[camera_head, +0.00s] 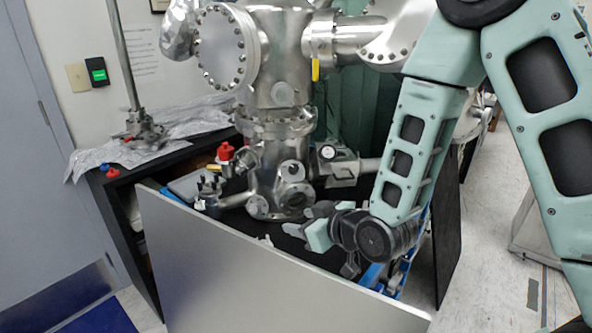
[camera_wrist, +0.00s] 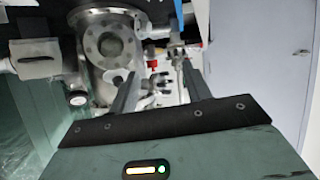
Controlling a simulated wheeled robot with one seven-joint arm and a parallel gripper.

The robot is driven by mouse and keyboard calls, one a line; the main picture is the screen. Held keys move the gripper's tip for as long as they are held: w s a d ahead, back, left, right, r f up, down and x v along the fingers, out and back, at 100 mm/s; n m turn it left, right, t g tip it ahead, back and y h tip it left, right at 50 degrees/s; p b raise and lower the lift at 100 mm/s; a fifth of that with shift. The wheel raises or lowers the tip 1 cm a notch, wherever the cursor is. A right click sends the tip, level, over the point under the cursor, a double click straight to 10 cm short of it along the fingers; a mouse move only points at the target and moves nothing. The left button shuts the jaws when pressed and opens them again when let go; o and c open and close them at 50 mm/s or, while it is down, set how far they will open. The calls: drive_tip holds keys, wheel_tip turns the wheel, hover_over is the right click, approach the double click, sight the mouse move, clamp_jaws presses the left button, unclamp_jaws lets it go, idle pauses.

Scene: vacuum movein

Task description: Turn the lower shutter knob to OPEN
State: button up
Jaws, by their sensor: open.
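A small round knob or dial with a pale face and dark rim (camera_head: 328,152) sits on a metal block right of the steel chamber's lower column. A similar round part (camera_wrist: 78,99) shows at the left of the wrist view. No OPEN marking is readable, so I cannot tell whether this is the lower shutter knob. My gripper (camera_head: 303,222) is below and slightly left of it in the head view, in front of the lower flanges, pointing left. In the wrist view my gripper's two fingers (camera_wrist: 161,70) stand apart with nothing held between them.
The steel chamber (camera_head: 282,85) rises behind my gripper. Red-capped valves (camera_head: 226,152) stand to its left. A tilted grey panel (camera_head: 250,270) fronts the bench. A flanged port (camera_wrist: 112,45) lies beyond my fingers. Plastic sheeting (camera_head: 150,140) covers the left bench top.

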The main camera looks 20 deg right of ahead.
sight(295, 169)
drive_tip(key=w+d+r+m+t+h+b, duration=0.1)
drive_tip(key=w+d+m+t+b, duration=0.1)
drive_tip(key=w+d+t+b, duration=0.2)
drive_tip(key=d+t+b, duration=0.1)
drive_tip(key=d+b, duration=0.2)
drive_tip(key=b, duration=0.2)
drive_tip(key=shift+w+d+t, duration=0.25)
drive_tip(key=shift+w+t, duration=0.05)
drive_tip(key=shift+t, duration=0.1)
drive_tip(key=shift+w+b, duration=0.1)
drive_tip(key=shift+b, duration=0.9)
drive_tip(key=p+x, duration=0.2)
drive_tip(key=x, duration=1.2)
drive_tip(key=shift+w+r, duration=0.15)
drive_tip(key=shift+w, duration=0.15)
drive_tip(key=c, duration=1)
